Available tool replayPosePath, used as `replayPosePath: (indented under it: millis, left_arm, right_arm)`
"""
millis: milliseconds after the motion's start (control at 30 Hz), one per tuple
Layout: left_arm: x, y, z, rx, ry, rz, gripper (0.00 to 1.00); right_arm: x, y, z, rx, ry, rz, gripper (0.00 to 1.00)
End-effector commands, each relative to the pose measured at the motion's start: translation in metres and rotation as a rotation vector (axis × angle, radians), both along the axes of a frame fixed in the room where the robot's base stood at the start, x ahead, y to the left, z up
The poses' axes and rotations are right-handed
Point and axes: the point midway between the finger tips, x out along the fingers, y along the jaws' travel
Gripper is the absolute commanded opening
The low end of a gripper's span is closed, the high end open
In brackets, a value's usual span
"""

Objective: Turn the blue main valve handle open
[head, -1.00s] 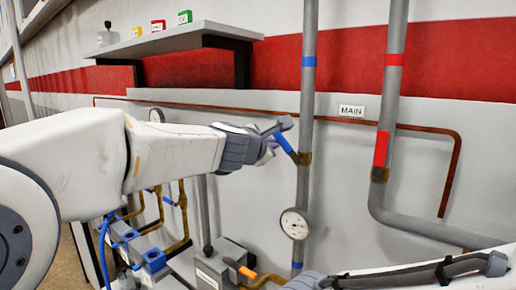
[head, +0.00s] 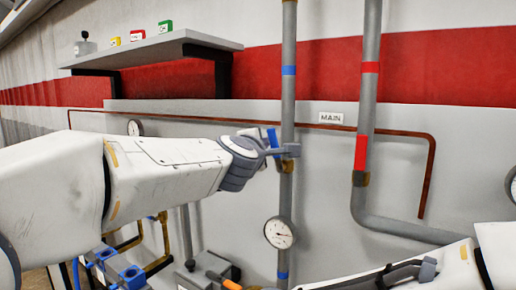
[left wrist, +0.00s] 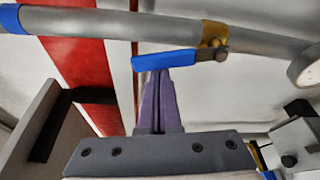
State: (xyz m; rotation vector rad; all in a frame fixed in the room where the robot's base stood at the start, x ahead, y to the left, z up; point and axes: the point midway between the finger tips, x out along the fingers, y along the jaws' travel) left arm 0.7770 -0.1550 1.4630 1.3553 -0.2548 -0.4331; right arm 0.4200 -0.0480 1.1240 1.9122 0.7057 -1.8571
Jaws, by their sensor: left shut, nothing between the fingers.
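The blue main valve handle (head: 272,136) sits on a brass valve body on the grey vertical pipe (head: 287,195), left of the MAIN label (head: 331,118). It stands nearly upright, close to the pipe's line. The left wrist view shows the handle (left wrist: 165,60) running roughly along the pipe (left wrist: 110,26) from the brass body (left wrist: 214,36). My left gripper (head: 280,152) is shut and empty. In the left wrist view its purple fingertips (left wrist: 158,73) are right at the handle's edge and seem to touch it.
A red handle (head: 361,153) is on the pipe to the right. A gauge (head: 280,233) sits below the blue valve. A shelf (head: 150,50) with small coloured blocks is at upper left. A copper line (head: 230,121) runs along the wall panel.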

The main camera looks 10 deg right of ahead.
Motion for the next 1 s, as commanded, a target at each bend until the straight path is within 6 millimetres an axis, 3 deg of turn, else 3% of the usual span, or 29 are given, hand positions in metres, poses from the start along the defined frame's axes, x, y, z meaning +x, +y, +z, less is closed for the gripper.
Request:
replayPosePath:
  millis: [167, 367, 433, 700, 1000]
  left_arm:
    - [0.003, 0.004, -0.004, 0.0, 0.001, 0.0, 0.0]
    - [0.02, 0.023, -0.018, 0.001, -0.002, -0.004, 0.0]
    - [0.001, 0.029, -0.008, -0.003, -0.004, -0.01, 0.0]
    - [-0.05, 0.055, -0.003, -0.002, -0.002, -0.01, 0.0]
    - [-0.071, 0.066, -0.002, 0.0, 0.0, -0.009, 0.0]
  right_arm:
    - [0.0, 0.0, -0.006, 0.0, 0.0, 0.0, 0.0]
    - [0.0, 0.0, -0.03, 0.0, 0.0, 0.001, 0.0]
    - [0.0, 0.0, -0.026, 0.0, 0.0, 0.001, 0.0]
    - [0.0, 0.0, -0.026, 0.0, 0.0, 0.0, 0.0]
    - [0.0, 0.0, -0.023, 0.0, 0.0, 0.0, 0.0]
